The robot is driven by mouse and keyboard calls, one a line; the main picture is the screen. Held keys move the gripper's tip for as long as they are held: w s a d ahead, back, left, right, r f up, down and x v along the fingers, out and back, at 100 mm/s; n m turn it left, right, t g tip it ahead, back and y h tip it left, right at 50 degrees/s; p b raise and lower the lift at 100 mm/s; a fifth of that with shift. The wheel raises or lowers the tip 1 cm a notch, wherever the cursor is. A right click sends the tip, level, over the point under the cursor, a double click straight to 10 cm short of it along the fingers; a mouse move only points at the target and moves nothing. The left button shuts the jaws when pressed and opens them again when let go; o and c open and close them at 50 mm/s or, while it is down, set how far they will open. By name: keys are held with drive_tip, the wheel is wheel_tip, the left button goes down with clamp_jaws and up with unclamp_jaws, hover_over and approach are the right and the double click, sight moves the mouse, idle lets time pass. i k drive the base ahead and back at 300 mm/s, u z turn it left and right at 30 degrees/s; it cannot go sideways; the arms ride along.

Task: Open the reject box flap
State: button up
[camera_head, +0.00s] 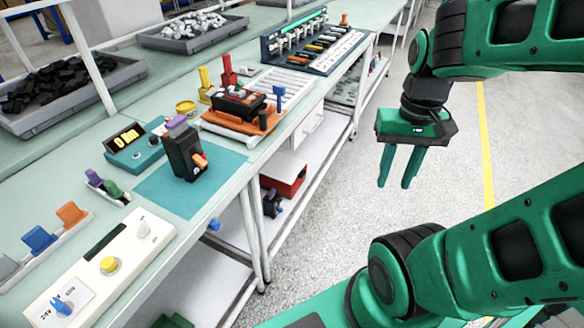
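A red box with a pale top (286,178), which looks like the reject box, sits below the bench top on the lower level. The bench edge and frame hide part of it. I cannot clearly make out its flap or whether that is open. My gripper (396,184) is green and hangs over the floor to the right of the bench, pointing down. Its two fingers are apart with nothing between them. It is well to the right of the red box and not touching it.
A black breaker (183,150) stands on a teal mat (218,183) on the bench. A white bench leg (250,235) stands left of the red box. Dark and blue items (271,204) lie beneath it. The grey floor (335,210) between bench and gripper is clear.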

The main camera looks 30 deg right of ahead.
sight(285, 169)
drive_tip(key=z, duration=0.25)
drive_tip(key=i, duration=0.85)
drive_tip(key=z, duration=0.45)
